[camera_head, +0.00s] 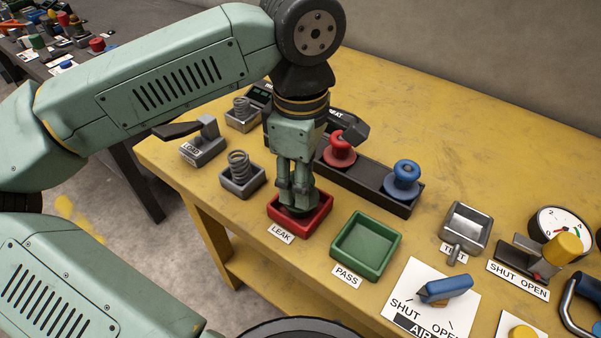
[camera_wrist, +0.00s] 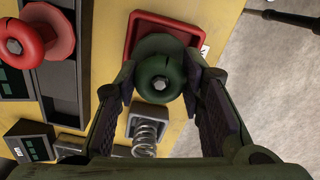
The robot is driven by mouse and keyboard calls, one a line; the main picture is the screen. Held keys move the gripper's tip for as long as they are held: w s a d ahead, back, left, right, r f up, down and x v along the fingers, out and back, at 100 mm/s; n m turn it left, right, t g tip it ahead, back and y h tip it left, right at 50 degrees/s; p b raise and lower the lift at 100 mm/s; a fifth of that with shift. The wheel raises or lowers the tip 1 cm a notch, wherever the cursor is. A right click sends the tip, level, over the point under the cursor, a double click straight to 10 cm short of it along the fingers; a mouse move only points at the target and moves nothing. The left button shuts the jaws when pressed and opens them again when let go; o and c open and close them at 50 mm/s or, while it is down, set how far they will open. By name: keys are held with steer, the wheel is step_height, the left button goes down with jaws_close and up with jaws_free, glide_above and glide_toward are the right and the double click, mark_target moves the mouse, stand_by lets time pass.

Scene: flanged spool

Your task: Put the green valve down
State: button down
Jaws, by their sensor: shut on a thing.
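The green valve (camera_wrist: 160,78) is a round flanged spool with a bolt in its top, seen between my fingers in the wrist view. My gripper (camera_head: 299,197) points down over the red tray (camera_head: 323,216) labelled LEAK, and is shut on the valve. In the wrist view my gripper (camera_wrist: 162,90) has one finger on each side of the valve, and the red tray (camera_wrist: 131,38) lies around or beneath it. In the head view the fingers mostly hide the valve; only a dark part shows inside the tray. I cannot tell whether it touches the tray floor.
An empty green tray (camera_head: 390,247) labelled PASS is right of the red tray. A dark rack (camera_head: 370,187) behind holds a red spool (camera_head: 340,150) and a blue spool (camera_head: 404,178). A spring post (camera_head: 240,171) stands left. A gauge (camera_head: 556,226) and a blue-handled AIR switch (camera_head: 447,288) are at right.

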steer(key=shift+f+b, duration=0.35)
steer(key=shift+b, duration=0.15)
steer(key=c, duration=1.1)
jaws_free()
steer(key=shift+o, duration=0.2)
steer(key=shift+r, duration=0.15)
steer(key=shift+r+p, duration=0.25)
steer(key=shift+p, duration=0.25)
step_height(320, 180, up, 12)
steer(key=b, duration=0.1)
